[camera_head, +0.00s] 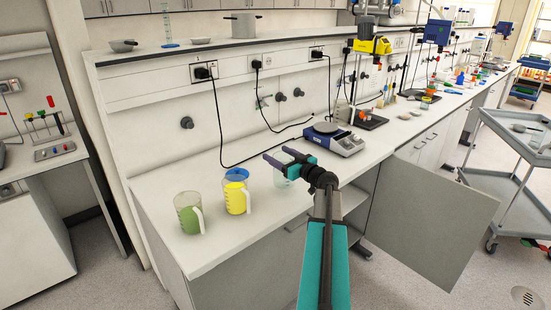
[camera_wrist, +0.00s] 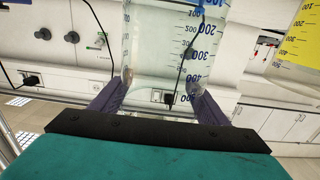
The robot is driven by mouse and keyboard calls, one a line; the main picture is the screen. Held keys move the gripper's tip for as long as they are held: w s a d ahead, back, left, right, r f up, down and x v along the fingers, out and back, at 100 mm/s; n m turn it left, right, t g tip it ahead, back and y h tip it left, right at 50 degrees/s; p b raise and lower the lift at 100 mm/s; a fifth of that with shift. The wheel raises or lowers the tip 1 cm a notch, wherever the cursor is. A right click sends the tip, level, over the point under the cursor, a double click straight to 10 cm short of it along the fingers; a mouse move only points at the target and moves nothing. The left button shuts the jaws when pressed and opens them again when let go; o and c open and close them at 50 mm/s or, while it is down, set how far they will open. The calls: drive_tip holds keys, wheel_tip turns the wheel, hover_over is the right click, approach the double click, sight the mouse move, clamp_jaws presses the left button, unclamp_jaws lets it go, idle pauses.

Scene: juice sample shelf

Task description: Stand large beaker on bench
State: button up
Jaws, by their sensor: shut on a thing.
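A large clear glass beaker (camera_wrist: 168,50) with blue graduation marks sits between the purple fingers of my gripper (camera_wrist: 155,92) in the wrist view. The fingers are shut on its sides. The picture there looks upside down, with the numbers inverted. In the head view, my gripper (camera_head: 281,157) is over the white bench (camera_head: 190,255), and the beaker (camera_head: 281,180) shows faintly behind and below the fingers. I cannot tell whether its base touches the bench.
A yellow-filled jug (camera_head: 236,198), a green-filled jug (camera_head: 189,214) and a blue container (camera_head: 237,173) stand left of the beaker. A balance (camera_head: 336,140) stands behind to the right. A cabinet door (camera_head: 435,205) hangs open below the bench. Bare bench lies near the front left.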

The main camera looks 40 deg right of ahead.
drive_tip(key=shift+w+d+p, duration=0.15)
drive_tip(key=shift+w+d, duration=0.05)
drive_tip(key=shift+w, duration=0.4)
drive_tip(key=shift+w+d+p, duration=0.15)
drive_tip(key=shift+w, duration=0.4)
drive_tip(key=shift+f, duration=0.25)
wheel_tip(320, 180, down, 3)
drive_tip(key=shift+f+p, duration=0.1)
drive_tip(key=shift+p, duration=0.95)
drive_tip(key=shift+f+b, duration=0.15)
drive_tip(key=shift+b, duration=0.25)
drive_tip(key=o, duration=1.5)
drive_tip(key=shift+r+p, duration=0.25)
drive_tip(key=shift+p, duration=0.25)
